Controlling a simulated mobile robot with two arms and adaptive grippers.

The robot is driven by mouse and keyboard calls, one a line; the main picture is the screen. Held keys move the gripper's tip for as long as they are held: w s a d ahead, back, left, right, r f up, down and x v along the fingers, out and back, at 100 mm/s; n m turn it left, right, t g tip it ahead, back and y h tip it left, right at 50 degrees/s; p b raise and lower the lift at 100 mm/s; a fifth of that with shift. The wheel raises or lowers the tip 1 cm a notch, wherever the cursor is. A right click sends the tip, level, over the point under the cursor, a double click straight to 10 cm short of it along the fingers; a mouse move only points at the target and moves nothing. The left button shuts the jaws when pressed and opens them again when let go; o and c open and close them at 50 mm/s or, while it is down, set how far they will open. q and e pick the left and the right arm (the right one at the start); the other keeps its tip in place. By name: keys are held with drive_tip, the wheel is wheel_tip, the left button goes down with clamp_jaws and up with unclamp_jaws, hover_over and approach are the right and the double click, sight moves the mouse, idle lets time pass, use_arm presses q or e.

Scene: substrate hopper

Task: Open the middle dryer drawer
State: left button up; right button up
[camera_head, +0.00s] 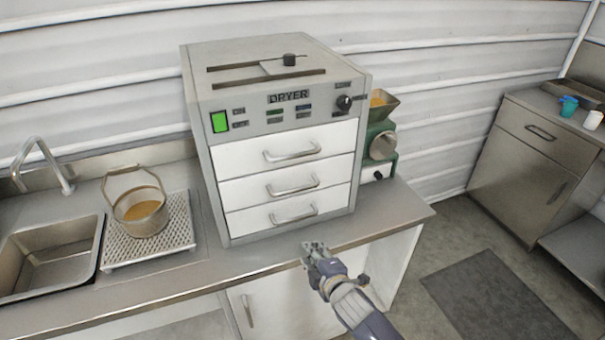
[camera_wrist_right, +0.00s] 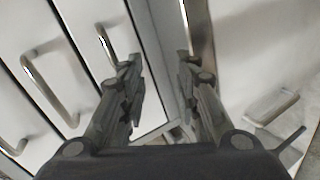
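The grey dryer (camera_head: 270,80) stands on the counter with three white drawers stacked in its front. The middle drawer (camera_head: 243,191) is closed, level with the drawers above and below it. Its metal bar handle (camera_head: 293,187) is clear of my gripper. My right gripper (camera_head: 314,247) is low in front of the dryer, below the bottom drawer, near the counter's front edge. In the right wrist view, its two fingers (camera_wrist_right: 157,85) are spread apart with nothing between them. The drawer fronts and handles, the middle one (camera_wrist_right: 45,90) among them, lie left of the fingers. My left gripper is out of view.
The bottom drawer handle (camera_head: 294,215) is closest to my right gripper. A bucket (camera_head: 139,205) stands on a perforated tray beside the sink (camera_head: 45,258). A green machine (camera_head: 381,140) is right of the dryer. A cupboard (camera_head: 530,150) stands far right; open floor lies between.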

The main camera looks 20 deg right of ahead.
sight(296, 190)
wheel_tip(296, 190, up, 16)
drive_tip(key=w+n+t+p, duration=0.1)
drive_tip(key=n+t+p, duration=0.1)
drive_tip(key=n+t, duration=0.1)
use_arm(q)
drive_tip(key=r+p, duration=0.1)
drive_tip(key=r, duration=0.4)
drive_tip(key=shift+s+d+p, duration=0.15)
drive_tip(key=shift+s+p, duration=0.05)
drive_tip(key=shift+p, duration=0.2)
use_arm(e)
drive_tip(key=w, duration=0.3)
drive_tip(key=w+f, duration=0.1)
drive_tip(key=w, duration=0.3)
drive_tip(key=w+f, duration=0.1)
drive_tip(key=w, duration=0.3)
drive_tip(key=shift+a+f, duration=0.2)
drive_tip(key=shift+a, duration=0.1)
drive_tip(key=shift+s, duration=0.1)
drive_tip(key=shift+c, duration=0.2)
clamp_jaws()
